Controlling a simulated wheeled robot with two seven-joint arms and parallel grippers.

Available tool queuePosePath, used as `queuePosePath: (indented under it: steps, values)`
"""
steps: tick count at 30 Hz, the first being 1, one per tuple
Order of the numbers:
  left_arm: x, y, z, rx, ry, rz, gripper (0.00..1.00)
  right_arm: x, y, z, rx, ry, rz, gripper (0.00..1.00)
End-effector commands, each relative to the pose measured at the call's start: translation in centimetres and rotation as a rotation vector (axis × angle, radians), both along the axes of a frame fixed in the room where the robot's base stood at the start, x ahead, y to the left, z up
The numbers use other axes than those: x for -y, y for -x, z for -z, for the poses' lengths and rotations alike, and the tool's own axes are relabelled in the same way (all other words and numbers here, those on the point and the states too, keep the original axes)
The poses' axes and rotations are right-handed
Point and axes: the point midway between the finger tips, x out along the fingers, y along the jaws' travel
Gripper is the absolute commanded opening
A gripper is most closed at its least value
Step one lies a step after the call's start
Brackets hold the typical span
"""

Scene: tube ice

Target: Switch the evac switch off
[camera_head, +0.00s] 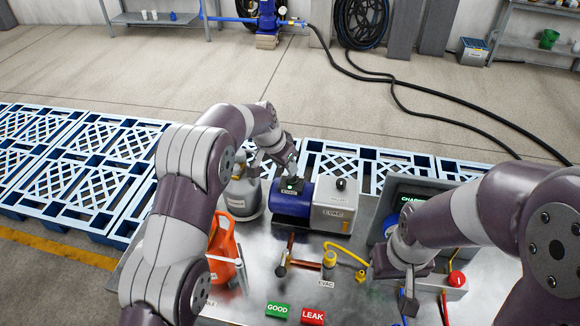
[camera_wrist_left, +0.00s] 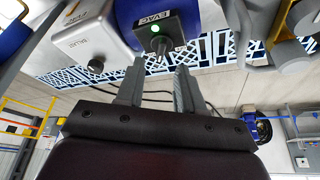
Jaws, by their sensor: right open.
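The evac switch (camera_head: 291,186) is a small dark box with a lit green lamp, on the blue pump (camera_head: 291,208). In the left wrist view the evac switch (camera_wrist_left: 158,36) carries an EVAC label and a short metal lever. My left gripper (camera_head: 290,168) is right behind the switch in the head view. In the left wrist view my left gripper (camera_wrist_left: 158,82) has its fingers apart, with the lever tip at the gap between them; contact cannot be told. My right gripper (camera_head: 408,298) is open and points down over the right of the metal table.
The metal table (camera_head: 240,306) also holds a grey canister (camera_head: 243,197), an orange bottle (camera_head: 222,245), a brass valve with a yellow hose (camera_head: 329,258), and green GOOD (camera_head: 278,309) and red LEAK (camera_head: 312,316) plates. Blue pallets (camera_head: 70,185) lie behind.

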Motion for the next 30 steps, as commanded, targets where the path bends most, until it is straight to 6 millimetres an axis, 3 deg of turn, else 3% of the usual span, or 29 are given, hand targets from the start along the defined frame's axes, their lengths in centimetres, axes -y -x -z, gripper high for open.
queuePosePath:
  steps: [1, 9, 18, 19, 22, 30]
  values:
    - [0.3, -0.3, 0.6, -0.003, -0.001, 0.000, 0.37, 0.0, 0.0, -1.1, 0.000, 0.000, 0.001, 0.58]
    - [1.2, -1.4, 4.4, 0.001, 0.000, -0.001, 0.37, 0.0, 0.0, -2.3, 0.000, 0.000, 0.002, 0.58]
    - [1.3, -1.6, 4.9, 0.002, 0.001, -0.001, 0.37, 0.0, 0.0, -2.2, 0.000, 0.000, 0.003, 0.58]
    - [1.3, -1.6, 4.9, 0.002, 0.001, -0.001, 0.34, 0.0, 0.0, -2.2, 0.000, 0.000, 0.003, 0.58]
    - [1.3, -1.6, 4.9, 0.002, 0.001, -0.001, 0.01, 0.0, 0.0, -2.2, 0.000, 0.000, 0.003, 0.58]
    - [1.3, -1.5, 4.9, 0.001, 0.000, -0.008, 0.00, 0.0, 0.0, -2.2, 0.000, 0.000, 0.003, 0.58]
